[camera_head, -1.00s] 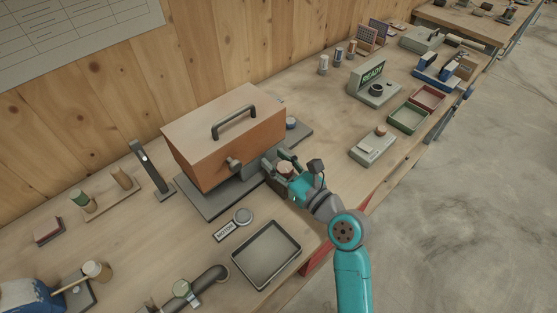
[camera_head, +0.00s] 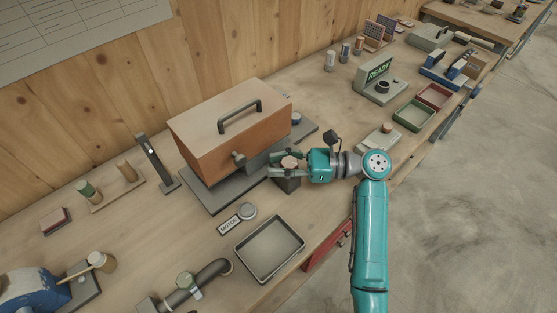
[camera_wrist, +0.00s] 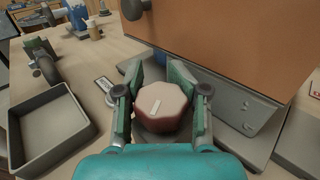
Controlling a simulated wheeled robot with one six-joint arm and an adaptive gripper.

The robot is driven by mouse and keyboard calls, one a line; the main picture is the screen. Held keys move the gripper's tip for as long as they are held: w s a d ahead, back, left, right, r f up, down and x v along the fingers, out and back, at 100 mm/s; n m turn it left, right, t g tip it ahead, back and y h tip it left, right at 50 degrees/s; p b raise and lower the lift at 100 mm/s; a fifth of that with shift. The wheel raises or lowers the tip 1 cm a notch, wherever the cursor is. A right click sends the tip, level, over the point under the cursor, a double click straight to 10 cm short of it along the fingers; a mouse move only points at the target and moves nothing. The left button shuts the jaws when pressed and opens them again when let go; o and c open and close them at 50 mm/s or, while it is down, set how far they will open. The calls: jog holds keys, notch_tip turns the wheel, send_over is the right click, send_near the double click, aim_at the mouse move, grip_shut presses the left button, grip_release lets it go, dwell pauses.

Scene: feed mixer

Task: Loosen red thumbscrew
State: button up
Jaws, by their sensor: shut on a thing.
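The red thumbscrew (camera_wrist: 163,110) is a faceted knob with a pale top and a white line mark, upright in the wrist view. In the head view the thumbscrew (camera_head: 290,161) sits on a dark block (camera_head: 288,184) at the front right of the orange-brown mixer box (camera_head: 215,145). My gripper (camera_head: 279,164) comes in from the right, roughly level, with one finger on each side of the knob. In the wrist view my gripper (camera_wrist: 160,92) is shut on it, its green-padded fingers against the sides. The knob's lower part and any thread are hidden.
An empty grey tray (camera_head: 269,250) and a MOTOR label (camera_head: 230,226) lie in front. A small beige device (camera_head: 379,138) stands to the right.

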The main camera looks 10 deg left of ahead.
jog(key=shift+d+n+g, duration=0.15)
jog(key=shift+n+g, duration=0.45)
jog(key=shift+g, duration=0.3)
jog(key=shift+o, duration=0.3)
jog(key=shift+d+n+g+h, duration=0.1)
jog(key=shift+n+g+h, duration=0.2)
jog(key=shift+g, duration=0.1)
jog(key=o, duration=0.8)
jog(key=shift+o, duration=0.2)
jog(key=shift+s, duration=0.1)
jog(key=v, duration=1.2)
